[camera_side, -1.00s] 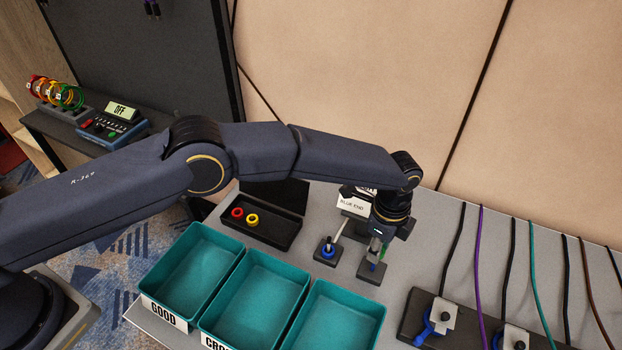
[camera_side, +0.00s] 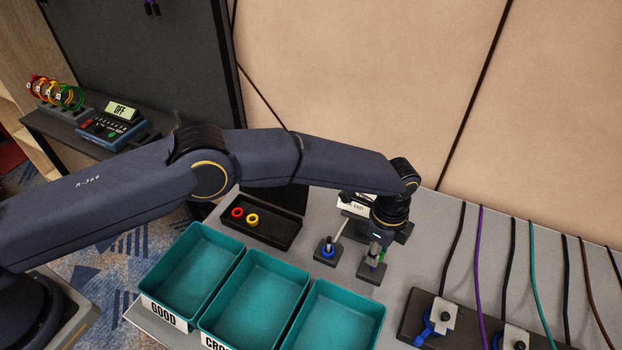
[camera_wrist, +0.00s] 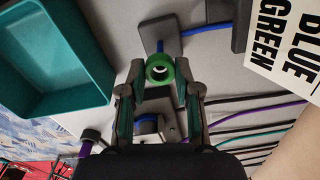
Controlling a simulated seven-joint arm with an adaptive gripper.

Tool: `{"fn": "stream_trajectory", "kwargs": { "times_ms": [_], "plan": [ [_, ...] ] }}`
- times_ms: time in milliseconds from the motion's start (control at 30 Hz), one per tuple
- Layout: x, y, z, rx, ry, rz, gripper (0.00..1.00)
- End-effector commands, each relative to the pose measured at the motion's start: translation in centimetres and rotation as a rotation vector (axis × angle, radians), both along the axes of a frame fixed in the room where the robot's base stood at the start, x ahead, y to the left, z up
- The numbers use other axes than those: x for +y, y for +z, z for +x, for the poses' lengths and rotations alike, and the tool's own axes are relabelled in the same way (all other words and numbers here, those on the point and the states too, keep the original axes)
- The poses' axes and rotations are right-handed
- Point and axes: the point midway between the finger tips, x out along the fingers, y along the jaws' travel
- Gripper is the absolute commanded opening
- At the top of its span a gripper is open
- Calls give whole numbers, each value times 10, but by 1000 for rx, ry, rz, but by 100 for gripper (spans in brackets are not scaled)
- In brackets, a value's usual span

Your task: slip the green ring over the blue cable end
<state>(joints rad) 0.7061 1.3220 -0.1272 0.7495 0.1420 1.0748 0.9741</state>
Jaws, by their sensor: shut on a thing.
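My gripper (camera_side: 376,252) points down over a small grey block (camera_side: 370,275) on the table. It also shows in the wrist view (camera_wrist: 160,84), with its two fingers shut on the green ring (camera_wrist: 160,68), one on each side. In the side view only a sliver of green (camera_side: 383,255) shows by the fingers. A blue cable end (camera_wrist: 160,46) shows just beyond the ring's upper edge, by the grey block (camera_wrist: 174,32). The ring covers part of that view, so I cannot tell whether the cable end is inside the ring.
A black tray (camera_side: 268,232) holds a red ring (camera_side: 237,212) and a yellow ring (camera_side: 253,219). Teal bins (camera_side: 328,318) stand at the front. A second post on a base (camera_side: 328,252) stands close left of my gripper. Cables hang at the right, with clamps (camera_side: 441,318).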

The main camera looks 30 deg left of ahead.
Motion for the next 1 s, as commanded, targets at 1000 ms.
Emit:
{"fn": "stream_trajectory", "kwargs": {
  "times_ms": [1000],
  "plan": [
    [0, -16, 0, -1, 0, -1, 21]
  ]
}}
